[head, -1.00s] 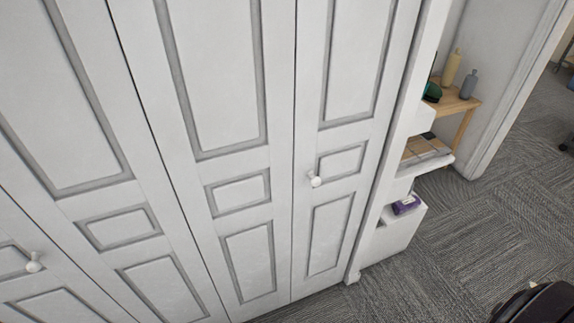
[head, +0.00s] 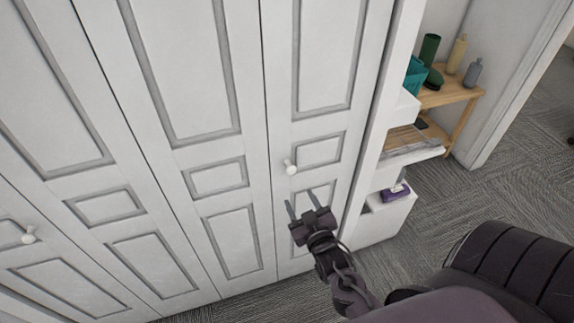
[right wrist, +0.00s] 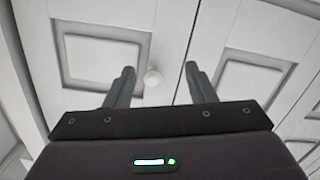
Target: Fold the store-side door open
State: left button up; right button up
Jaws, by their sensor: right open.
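White panelled folding doors fill the left and middle of the head view and look shut. The rightmost panel (head: 320,95) stands beside the open shelves and bears a round white knob (head: 291,168) near its left edge. My right gripper (head: 299,197) is open and empty, just below that knob in the head view, its fingers pointing up towards it. In the right wrist view the knob (right wrist: 153,77) shows between the two open fingertips (right wrist: 160,68), nearer the left one. I cannot tell any contact with it. My left gripper is not in view.
A second knob (head: 29,235) is on a door panel at the far left. Right of the doors are white shelves with a purple box (head: 396,192) and a wooden rack (head: 450,93) holding bottles. Grey carpet (head: 410,240) lies clear in front of the shelves.

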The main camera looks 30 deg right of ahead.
aim_at(293, 172)
jog(key=shift+t, duration=0.5)
jog(key=w+r, duration=0.1)
jog(key=w, duration=0.1)
jog(key=w+d+r+p, duration=0.1)
jog(key=w+r, duration=0.2)
jog(key=w, duration=0.1)
jog(key=shift+w+d+r, duration=0.15)
jog(key=shift+w+d, duration=0.45)
jog(key=shift+w, duration=0.5)
grip_shut()
